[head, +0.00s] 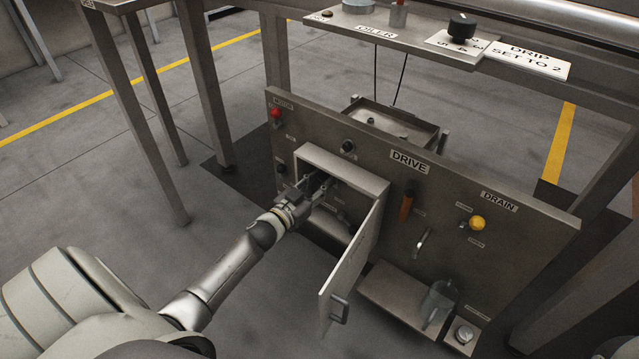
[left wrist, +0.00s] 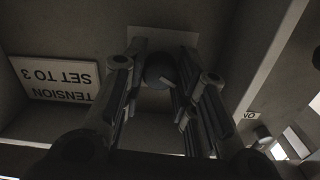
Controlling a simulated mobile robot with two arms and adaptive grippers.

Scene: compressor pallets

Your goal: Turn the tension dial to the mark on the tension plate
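The tension dial (left wrist: 159,70) is a dark round knob in front of a pale tension plate (left wrist: 165,38) in the left wrist view. Its pointer and the plate's mark cannot be made out. My left gripper (left wrist: 159,82) has one finger on each side of the dial; whether they press on it cannot be told. In the head view my left gripper (head: 308,188) reaches into the open box on the drive panel, and the dial is hidden there. A sign (left wrist: 55,80) reads "TENSION SET TO 3", upside down. My right gripper is not in view.
The box door (head: 352,265) hangs open just right of my left arm. The box's walls (head: 345,168) close around the gripper. The drive panel (head: 450,225) carries a red knob, an orange handle and a yellow knob. A jug (head: 437,303) stands on a low shelf.

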